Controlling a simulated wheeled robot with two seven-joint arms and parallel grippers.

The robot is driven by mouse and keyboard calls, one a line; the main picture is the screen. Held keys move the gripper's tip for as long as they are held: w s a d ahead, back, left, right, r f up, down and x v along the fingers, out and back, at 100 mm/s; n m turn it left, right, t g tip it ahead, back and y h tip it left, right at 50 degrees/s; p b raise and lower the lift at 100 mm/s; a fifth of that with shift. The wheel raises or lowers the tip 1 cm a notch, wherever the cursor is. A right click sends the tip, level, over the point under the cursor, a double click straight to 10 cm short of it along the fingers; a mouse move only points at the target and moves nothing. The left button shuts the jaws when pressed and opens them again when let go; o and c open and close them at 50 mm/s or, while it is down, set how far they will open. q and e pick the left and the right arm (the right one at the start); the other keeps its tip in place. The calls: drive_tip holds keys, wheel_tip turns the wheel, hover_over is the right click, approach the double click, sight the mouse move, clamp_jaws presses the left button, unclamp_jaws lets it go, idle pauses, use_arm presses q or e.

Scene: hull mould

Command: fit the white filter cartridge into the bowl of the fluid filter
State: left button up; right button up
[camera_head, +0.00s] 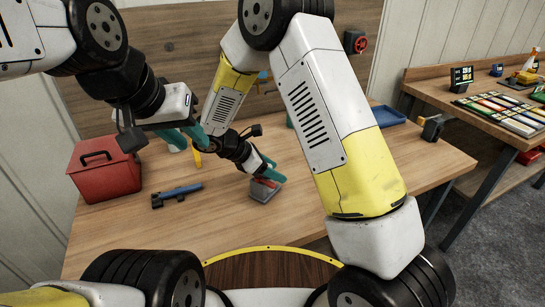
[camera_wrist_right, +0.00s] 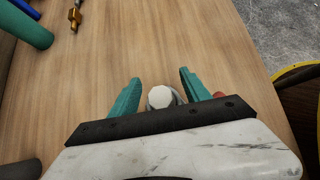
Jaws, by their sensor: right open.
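My right gripper (camera_head: 268,172) is low over the wooden workbench, beside a small grey and red object (camera_head: 263,190). In the right wrist view its teal fingers (camera_wrist_right: 160,92) are apart. A white, many-sided round top (camera_wrist_right: 160,96) with a grey edge around it shows between them, with clear gaps to both fingers. It may be the filter cartridge; I cannot tell whether it sits in the bowl. A bit of red (camera_wrist_right: 218,94) shows beside the right-hand finger. My left gripper (camera_head: 184,136) is above the back of the bench, fingers apart, in front of a pale object.
A red toolbox (camera_head: 105,172) stands at the bench's left. A blue tray (camera_head: 388,116) is at the back right. A green cylinder (camera_wrist_right: 25,25) and a brass part (camera_wrist_right: 75,15) lie farther off. The bench's front middle is clear.

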drive_tip(key=v, duration=0.7)
drive_tip(key=shift+a+r, duration=0.25)
drive_tip(key=shift+r, duration=0.05)
drive_tip(key=shift+s, duration=0.1)
drive_tip(key=s+d+r+m+t+y, duration=0.2)
drive_tip(key=s+d+r+m+y, duration=0.8)
drive_tip(key=s+d+r+m, duration=0.7)
drive_tip(key=s+r+m, duration=0.1)
drive_tip(key=r+m, duration=0.1)
drive_tip(key=m, duration=0.2)
drive_tip(key=shift+d+m+t+y, duration=0.25)
drive_tip(key=shift+m+t+y, duration=0.05)
drive_tip(key=shift+m+t, duration=0.1)
